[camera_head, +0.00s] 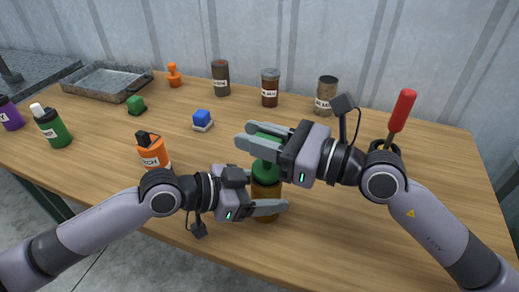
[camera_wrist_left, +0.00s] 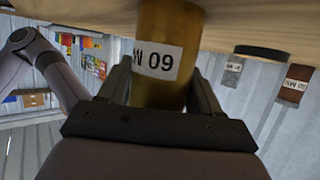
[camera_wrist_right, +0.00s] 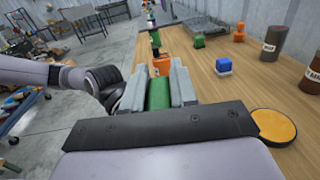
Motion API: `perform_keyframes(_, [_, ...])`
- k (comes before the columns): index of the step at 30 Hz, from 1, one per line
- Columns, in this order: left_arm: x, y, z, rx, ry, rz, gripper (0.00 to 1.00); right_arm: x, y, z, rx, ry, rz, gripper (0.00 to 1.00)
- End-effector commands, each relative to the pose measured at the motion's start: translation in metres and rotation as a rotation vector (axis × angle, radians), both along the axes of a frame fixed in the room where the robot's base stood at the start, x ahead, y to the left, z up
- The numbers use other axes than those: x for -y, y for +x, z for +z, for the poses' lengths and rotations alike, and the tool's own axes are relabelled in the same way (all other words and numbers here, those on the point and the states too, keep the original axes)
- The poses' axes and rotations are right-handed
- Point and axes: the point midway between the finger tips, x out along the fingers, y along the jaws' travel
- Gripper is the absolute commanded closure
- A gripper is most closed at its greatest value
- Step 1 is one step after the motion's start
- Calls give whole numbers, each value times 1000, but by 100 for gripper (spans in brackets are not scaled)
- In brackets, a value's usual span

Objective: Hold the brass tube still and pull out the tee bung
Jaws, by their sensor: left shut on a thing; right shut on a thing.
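The brass tube (camera_head: 267,191) stands upright near the front middle of the bench. In the left wrist view the tube (camera_wrist_left: 172,25) carries a white label and sits between the fingers. My left gripper (camera_head: 270,206) is shut on it low down. The green tee bung (camera_head: 265,171) is directly above the tube. My right gripper (camera_head: 250,135) is shut on the bung's green top. In the right wrist view the green bung (camera_wrist_right: 158,93) lies between the fingers. The arms partly hide where bung and tube meet, so I cannot tell how deep the bung sits.
A low round orange-topped disc (camera_wrist_right: 273,127) lies beside my right gripper. An orange bottle (camera_head: 153,153) and a blue block (camera_head: 202,117) are to the left. Several jars (camera_head: 269,88) line the back. A red-handled tool (camera_head: 402,110) stands at right. The front-right bench is fairly clear.

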Motion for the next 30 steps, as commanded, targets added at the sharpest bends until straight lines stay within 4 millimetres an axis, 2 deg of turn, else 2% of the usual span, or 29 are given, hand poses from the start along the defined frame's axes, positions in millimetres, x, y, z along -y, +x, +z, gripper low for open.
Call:
perform_keyframes(1, [0, 0, 0, 0, 1, 0, 70, 0, -1, 13, 10, 5, 0, 100])
perform_keyframes(6, [0, 0, -1, -1, 1, -1, 70, -1, -1, 50, 11, 6, 1, 100])
perform_keyframes(12, [0, 0, -1, -1, 1, -1, 70, 0, 0, 78, 6, 5, 0, 100])
perform_keyframes(16, [0, 0, -1, -1, 1, -1, 70, 0, -1, 85, 4, 4, 0, 100])
perform_keyframes(23, [0, 0, 0, -1, 1, -1, 70, 0, -1, 85, 3, 3, 0, 100])
perform_keyframes(24, [0, 0, 0, -1, 1, -1, 26, 0, 0, 85, 3, 3, 0, 100])
perform_keyframes(26, [0, 0, 0, -1, 1, -1, 7, 0, 0, 85, 3, 3, 0, 100])
perform_keyframes(30, [0, 0, 0, -1, 1, -1, 6, 0, 0, 85, 3, 3, 0, 100])
